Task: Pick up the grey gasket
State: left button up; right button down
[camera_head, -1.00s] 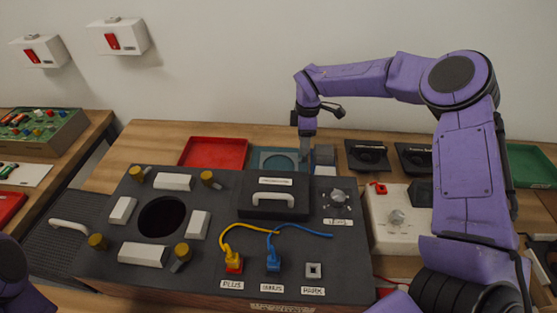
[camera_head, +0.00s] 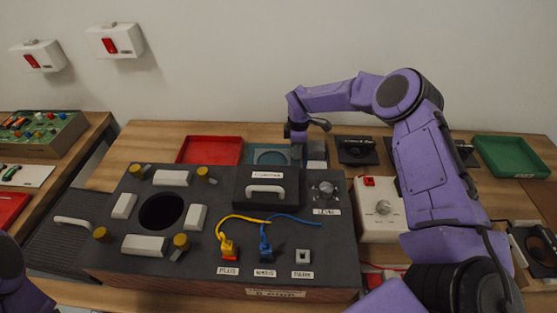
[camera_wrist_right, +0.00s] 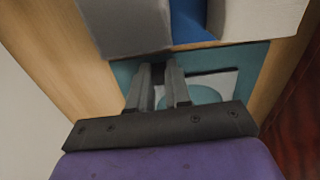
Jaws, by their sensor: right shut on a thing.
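The grey gasket (camera_wrist_right: 228,82) shows in the right wrist view as a pale square plate with a round hole, through which teal shows. It lies at a teal tray (camera_head: 248,149) behind the black device in the head view. My right gripper (camera_head: 297,150) reaches down at the tray's right side. In the wrist view my right gripper (camera_wrist_right: 160,82) has its two fingers close together, shut on the gasket's near-left side; the exact contact is partly hidden. My left gripper is out of view; only part of my left arm shows at lower left.
Grey blocks (camera_head: 316,150) stand close right of the gripper. A red tray (camera_head: 209,150) is left of the teal one, and a green tray (camera_head: 511,156) is far right. The black device (camera_head: 130,240) with its lidded handle (camera_head: 265,189) fills the front.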

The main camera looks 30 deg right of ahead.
notch_tip(320, 180, up, 11)
jog(key=b, duration=0.2)
jog(key=shift+f, duration=0.15)
